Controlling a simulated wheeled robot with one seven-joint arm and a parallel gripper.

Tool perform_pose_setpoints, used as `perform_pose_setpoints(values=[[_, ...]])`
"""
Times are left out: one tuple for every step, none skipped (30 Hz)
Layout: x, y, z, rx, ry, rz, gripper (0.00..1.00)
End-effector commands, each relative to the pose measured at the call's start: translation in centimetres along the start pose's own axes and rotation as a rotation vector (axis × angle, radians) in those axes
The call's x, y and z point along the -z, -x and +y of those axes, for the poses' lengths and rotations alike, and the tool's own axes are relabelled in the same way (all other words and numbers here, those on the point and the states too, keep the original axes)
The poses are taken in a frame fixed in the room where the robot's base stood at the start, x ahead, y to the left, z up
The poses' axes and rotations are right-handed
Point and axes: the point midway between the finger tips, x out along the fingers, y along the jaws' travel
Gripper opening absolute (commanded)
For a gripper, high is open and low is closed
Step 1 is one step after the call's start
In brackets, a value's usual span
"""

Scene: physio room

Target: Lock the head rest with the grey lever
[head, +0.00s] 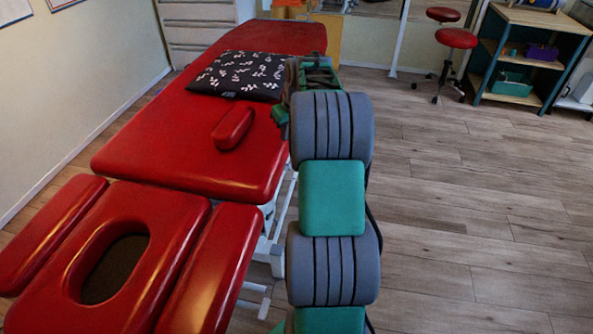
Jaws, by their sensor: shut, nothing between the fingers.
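The head rest (172,228) is the red padded end section with an oval face hole, at the lower left in the head view. It lies about level with the main red couch top, with a narrow gap between them. I cannot make out the grey lever for certain; pale metal bars (256,287) show beside the head rest, partly behind my arm. My arm reaches away along the couch's right side. My gripper (318,72) is at its far end, by the couch's right edge and well beyond the head rest. It is shut and empty, its fingertips mostly hidden.
Red arm pads (212,272) flank the head rest. A black patterned cushion (240,75) and a small red pad (233,127) lie on the couch top (180,150). A red stool (456,38) and a shelf unit (520,55) stand at the back right. The wooden floor (470,200) at right is clear.

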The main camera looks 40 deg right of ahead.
Motion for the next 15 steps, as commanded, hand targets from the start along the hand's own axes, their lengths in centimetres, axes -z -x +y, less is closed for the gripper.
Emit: perform_pose_setpoints(values=[[-0.7,-2.7,2.8,-0.005,-0.011,0.004,0.00],[-0.9,-3.4,4.0,-0.007,-0.012,0.007,0.00],[-1.0,-4.0,5.2,-0.009,-0.013,0.011,0.00],[-1.1,-4.3,5.8,-0.010,-0.013,0.013,0.00],[-1.1,-4.5,6.2,-0.011,-0.013,0.014,0.00],[-1.2,-4.6,6.5,-0.012,-0.013,0.015,0.00],[-1.1,-4.5,6.6,-0.012,-0.013,0.016,0.00],[-1.1,-4.5,6.6,-0.012,-0.012,0.016,0.00],[-1.1,-4.4,6.6,-0.012,-0.012,0.016,0.00],[-1.1,-4.4,6.5,-0.012,-0.012,0.015,0.00],[-1.1,-4.4,6.5,-0.011,-0.012,0.015,0.00],[-1.1,-4.4,6.5,-0.011,-0.012,0.015,0.00],[-1.1,-4.4,6.5,-0.011,-0.013,0.015,0.00],[-1.1,-4.4,6.5,-0.011,-0.013,0.015,0.00],[-1.1,-4.5,6.5,-0.011,-0.013,0.014,0.00]])
